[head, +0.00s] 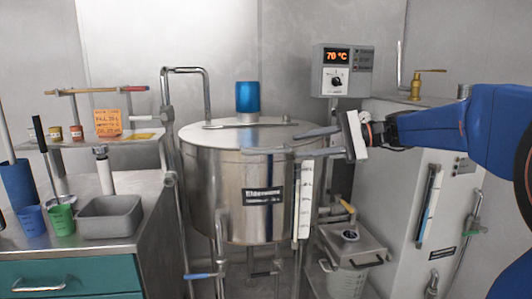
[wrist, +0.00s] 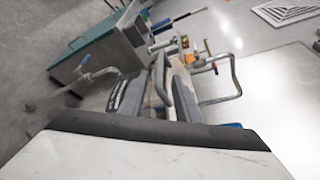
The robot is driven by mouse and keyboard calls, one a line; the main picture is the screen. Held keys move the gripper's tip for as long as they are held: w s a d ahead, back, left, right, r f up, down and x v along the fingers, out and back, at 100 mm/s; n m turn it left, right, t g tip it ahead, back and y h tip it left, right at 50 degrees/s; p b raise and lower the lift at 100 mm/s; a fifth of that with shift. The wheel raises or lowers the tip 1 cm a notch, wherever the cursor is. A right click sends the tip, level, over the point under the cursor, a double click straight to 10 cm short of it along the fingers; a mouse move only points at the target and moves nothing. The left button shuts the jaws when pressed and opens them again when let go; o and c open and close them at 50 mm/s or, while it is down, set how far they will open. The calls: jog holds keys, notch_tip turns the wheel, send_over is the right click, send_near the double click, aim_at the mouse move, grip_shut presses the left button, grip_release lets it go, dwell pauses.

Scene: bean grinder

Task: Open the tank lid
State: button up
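The steel tank (head: 232,185) stands in the middle of the head view, with a dark nameplate on its front. Its round lid (head: 225,137) lies flat and shut on top, and a bar handle (head: 238,125) runs across it. My gripper (head: 272,145) reaches in from the right at the lid's front right edge.
A blue cylinder (head: 248,97) stands behind the lid. A bent pipe (head: 207,90) rises at the tank's left. A control box (head: 342,70) reading 70 °C hangs at the back right. A bench (head: 110,248) with a grey bin (head: 110,217) and cups is at the left.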

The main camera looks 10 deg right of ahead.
aim_at(272, 151)
jog(key=x, duration=1.1)
jog(key=shift+a+f, duration=0.1)
jog(key=shift+c, duration=0.6)
grip_shut()
